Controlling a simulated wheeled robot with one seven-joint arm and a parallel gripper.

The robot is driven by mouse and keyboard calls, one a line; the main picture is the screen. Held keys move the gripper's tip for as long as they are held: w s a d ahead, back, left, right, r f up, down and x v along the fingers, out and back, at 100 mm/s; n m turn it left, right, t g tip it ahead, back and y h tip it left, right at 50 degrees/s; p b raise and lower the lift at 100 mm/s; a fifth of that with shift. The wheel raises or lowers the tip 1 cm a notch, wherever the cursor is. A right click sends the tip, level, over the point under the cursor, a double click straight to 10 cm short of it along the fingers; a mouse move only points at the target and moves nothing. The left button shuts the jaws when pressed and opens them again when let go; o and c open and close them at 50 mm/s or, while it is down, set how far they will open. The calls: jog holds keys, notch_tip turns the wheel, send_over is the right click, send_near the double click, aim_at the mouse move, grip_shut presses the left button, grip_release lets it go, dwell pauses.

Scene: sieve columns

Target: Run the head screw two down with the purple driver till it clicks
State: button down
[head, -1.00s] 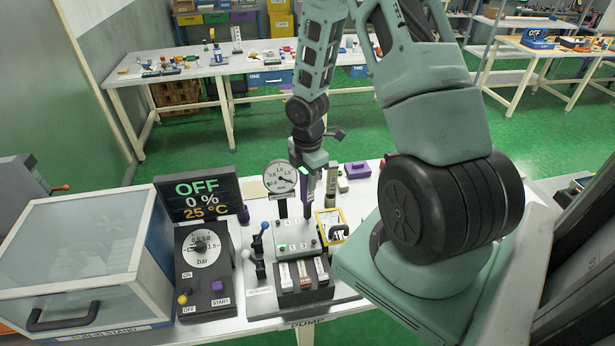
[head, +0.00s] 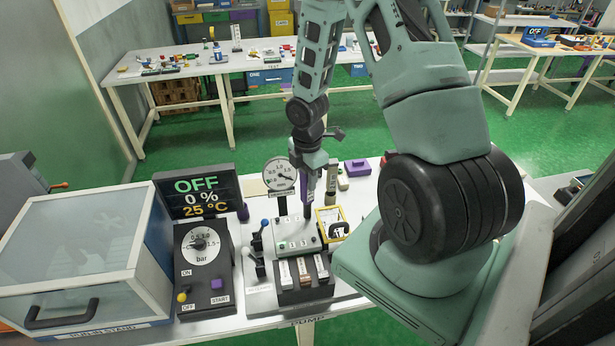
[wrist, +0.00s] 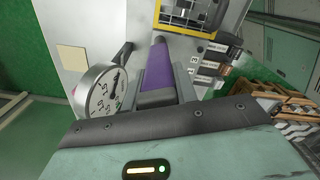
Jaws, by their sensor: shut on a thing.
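The purple driver (head: 309,197) stands upright below my gripper (head: 309,172), which is shut on it. In the wrist view the purple handle (wrist: 157,68) runs away between the fingers of my gripper (wrist: 160,88). The driver's lower end is over the back part of the grey pump head block (head: 297,245), which has numbered marks on its top. Head screw two is not clear to see, and I cannot tell whether the tip sits in it.
A round gauge (head: 280,174) stands close left of the driver. A yellow-framed part (head: 329,216) is close on its right. Blue- and white-knobbed levers (head: 263,228) stand left of the block. A display (head: 196,193) reads OFF, 0 %, 25 °C.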

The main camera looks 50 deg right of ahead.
jog(key=shift+f, duration=0.3)
dwell(1.0)
jog(key=shift+r, duration=0.1)
jog(key=shift+r+p, duration=2.35)
jog(key=shift+r, duration=0.15)
